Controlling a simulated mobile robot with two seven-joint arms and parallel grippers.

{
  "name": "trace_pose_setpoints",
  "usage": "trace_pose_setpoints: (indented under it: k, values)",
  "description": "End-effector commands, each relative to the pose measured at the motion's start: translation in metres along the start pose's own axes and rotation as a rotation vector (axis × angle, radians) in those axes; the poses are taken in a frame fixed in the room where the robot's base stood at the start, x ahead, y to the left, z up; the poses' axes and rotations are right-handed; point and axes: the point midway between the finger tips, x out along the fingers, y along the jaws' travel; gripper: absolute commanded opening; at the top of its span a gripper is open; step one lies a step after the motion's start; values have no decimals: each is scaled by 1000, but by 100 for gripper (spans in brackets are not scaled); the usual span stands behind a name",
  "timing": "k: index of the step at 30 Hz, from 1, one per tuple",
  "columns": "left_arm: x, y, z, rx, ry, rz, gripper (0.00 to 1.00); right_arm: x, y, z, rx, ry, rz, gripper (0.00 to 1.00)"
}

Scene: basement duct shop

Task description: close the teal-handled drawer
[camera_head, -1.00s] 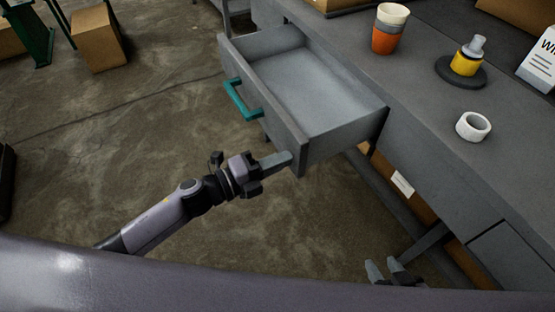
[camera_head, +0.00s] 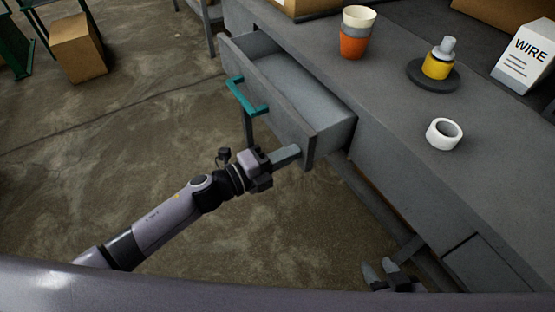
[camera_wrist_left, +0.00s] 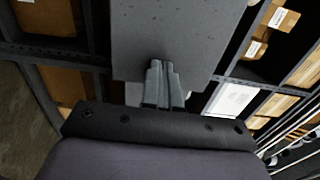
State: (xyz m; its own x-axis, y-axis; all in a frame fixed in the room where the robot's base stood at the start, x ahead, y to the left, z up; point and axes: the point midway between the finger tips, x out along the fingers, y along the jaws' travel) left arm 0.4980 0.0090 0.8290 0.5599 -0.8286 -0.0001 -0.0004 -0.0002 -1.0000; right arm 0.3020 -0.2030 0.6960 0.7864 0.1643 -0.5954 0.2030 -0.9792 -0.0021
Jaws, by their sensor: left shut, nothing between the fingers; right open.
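The grey drawer (camera_head: 290,116) with the teal handle (camera_head: 246,98) is partly open, sticking out from the workbench (camera_head: 400,150), and looks empty. My left gripper (camera_head: 298,150) is shut with nothing between its fingers. Its fingertips are at the near end of the drawer front, below and right of the teal handle. In the left wrist view, the shut fingers (camera_wrist_left: 163,66) overlap a grey panel (camera_wrist_left: 170,35); whether they touch it is hard to tell. My right gripper (camera_head: 380,272) is open and empty at the bottom, below the workbench edge.
On the workbench stand stacked cups (camera_head: 355,42), a yellow bottle (camera_head: 438,62) on a dark round base, a white tape roll (camera_head: 444,134) and a WIRE box (camera_head: 525,58). A cardboard box (camera_head: 78,47) sits on the floor, which is mostly clear.

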Motion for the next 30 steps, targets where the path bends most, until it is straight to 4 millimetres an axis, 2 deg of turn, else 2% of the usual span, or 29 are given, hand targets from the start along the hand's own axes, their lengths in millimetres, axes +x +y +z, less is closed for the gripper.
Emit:
trace_pose_setpoints:
  k: [10, 15, 21, 30]
  values:
    - [74, 3, -1, 4, 3, -4, 0, 20, 0, 28, -1, -1, 0, 43]
    - [103, 3, -1, 2, 2, -1, 0, 28, -1, 37, 7, -9, -5, 43]
    - [121, 1, 0, 1, 1, -1, 0, 30, -4, 33, 10, -1, -13, 43]
    - [126, -2, 0, 1, -2, -2, 0, 30, -6, 32, 10, 0, -20, 43]
